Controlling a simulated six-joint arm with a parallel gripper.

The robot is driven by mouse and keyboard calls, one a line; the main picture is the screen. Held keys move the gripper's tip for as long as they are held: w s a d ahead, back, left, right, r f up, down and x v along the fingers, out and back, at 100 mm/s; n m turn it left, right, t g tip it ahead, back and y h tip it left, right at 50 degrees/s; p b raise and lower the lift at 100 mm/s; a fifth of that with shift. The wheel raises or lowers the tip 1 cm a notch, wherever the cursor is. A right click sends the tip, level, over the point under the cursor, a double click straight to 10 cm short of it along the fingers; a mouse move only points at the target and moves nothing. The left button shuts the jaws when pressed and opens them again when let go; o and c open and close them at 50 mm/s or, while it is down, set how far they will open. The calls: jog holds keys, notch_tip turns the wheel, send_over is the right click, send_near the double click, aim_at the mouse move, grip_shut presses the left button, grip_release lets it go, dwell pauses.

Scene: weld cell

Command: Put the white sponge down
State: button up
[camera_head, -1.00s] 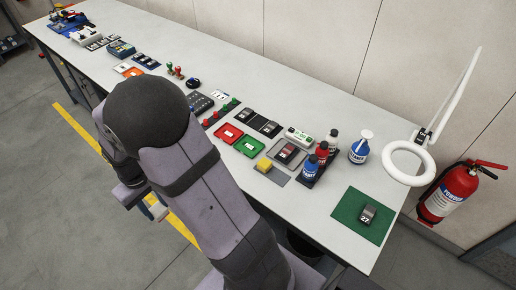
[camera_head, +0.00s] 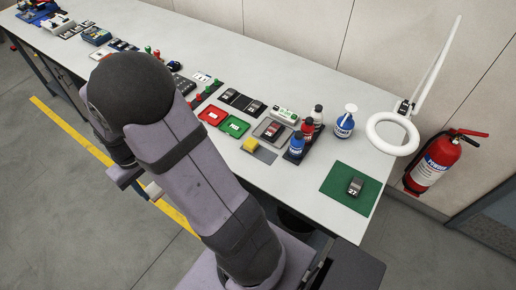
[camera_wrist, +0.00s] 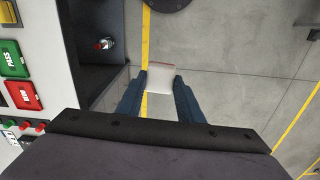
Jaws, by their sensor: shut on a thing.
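The white sponge (camera_wrist: 160,80) is between the two dark blue fingers of my gripper (camera_wrist: 159,92) in the wrist view. A thin reddish edge shows along its far side. My gripper is shut on it and holds it over the concrete floor, off the front side of the workbench. In the head view a small part of the sponge (camera_head: 153,190) shows beside my arm, which hides most of the gripper.
A ring lamp (camera_head: 393,133) stands at the right end. The bench's back strip is mostly clear.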

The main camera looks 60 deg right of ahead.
jog(key=s+d+f+m+b, duration=0.2)
jog(key=s+d+m, duration=0.2)
jog(key=d, duration=0.8)
jog(key=s+d+f+m+b, duration=0.2)
jog(key=s+d+m, duration=0.2)
jog(key=d, duration=0.9)
jog(key=s+d+r+m+b, duration=0.1)
jog(key=s+d+r+m, duration=0.4)
jog(key=s+d+m, duration=0.3)
jog(key=d+m, duration=0.1)
jog(key=d, duration=0.1)
jog(key=shift+s+d+b, duration=0.25)
jog(key=shift+d+b, duration=0.1)
jog(key=shift+f, duration=0.1)
jog(key=shift+f+p, duration=1.45)
jog(key=shift+f, duration=3.55)
